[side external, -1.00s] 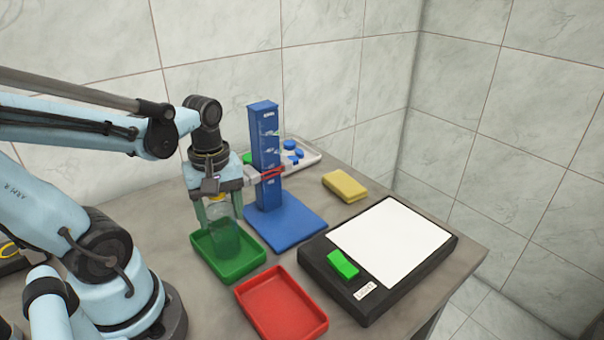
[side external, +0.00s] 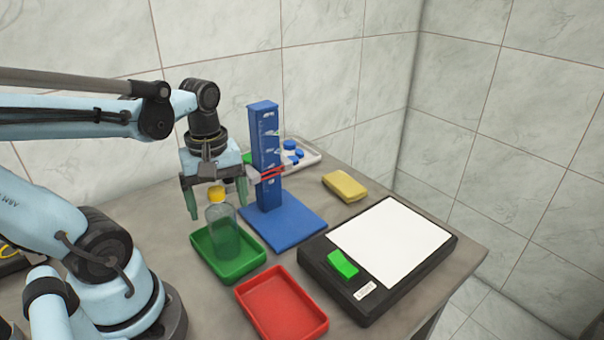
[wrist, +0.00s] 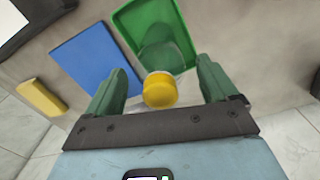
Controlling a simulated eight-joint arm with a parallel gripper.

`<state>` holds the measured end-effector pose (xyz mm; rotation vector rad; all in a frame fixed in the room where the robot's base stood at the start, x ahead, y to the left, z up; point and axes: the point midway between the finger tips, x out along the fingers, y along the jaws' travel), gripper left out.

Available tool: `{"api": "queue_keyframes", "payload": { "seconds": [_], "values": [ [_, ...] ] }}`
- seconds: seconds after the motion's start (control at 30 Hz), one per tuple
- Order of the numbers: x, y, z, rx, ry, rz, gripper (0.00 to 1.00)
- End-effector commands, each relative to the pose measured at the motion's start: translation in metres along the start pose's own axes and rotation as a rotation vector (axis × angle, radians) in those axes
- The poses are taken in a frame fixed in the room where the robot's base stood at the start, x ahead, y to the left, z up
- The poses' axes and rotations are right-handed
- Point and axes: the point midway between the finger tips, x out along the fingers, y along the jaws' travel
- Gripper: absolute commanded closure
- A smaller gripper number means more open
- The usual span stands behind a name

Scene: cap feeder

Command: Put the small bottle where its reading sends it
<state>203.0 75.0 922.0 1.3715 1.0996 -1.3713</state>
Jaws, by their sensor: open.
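The small bottle (side external: 223,228) is clear with a yellow cap (side external: 217,194). It stands upright in the green tray (side external: 246,266). In the wrist view the yellow cap (wrist: 160,90) shows between my two open fingers, with the green tray (wrist: 128,20) beyond it. My gripper (side external: 215,206) is open and empty, with its fingertips around the height of the cap; in the wrist view its fingers (wrist: 163,88) stand apart on both sides of the cap. The blue stand (side external: 265,150) with a red-marked slider (side external: 270,173) rises right behind the bottle.
A red tray (side external: 282,304) lies empty in front. A black light box (side external: 400,275) with a white panel and a green switch (side external: 343,265) is at the right. A yellow sponge (side external: 345,187) and a pale tray (side external: 308,157) with blue caps are at the back.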

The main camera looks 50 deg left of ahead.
Motion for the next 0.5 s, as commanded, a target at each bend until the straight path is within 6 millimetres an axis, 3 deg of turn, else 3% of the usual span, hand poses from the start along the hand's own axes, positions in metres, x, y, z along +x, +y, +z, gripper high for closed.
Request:
{"api": "queue_keyframes", "payload": {
  "seconds": [0.5],
  "values": [
    [-0.074, 0.0, 0.0, 0.0, 0.0, 0.0, 0.13]
  ]
}}
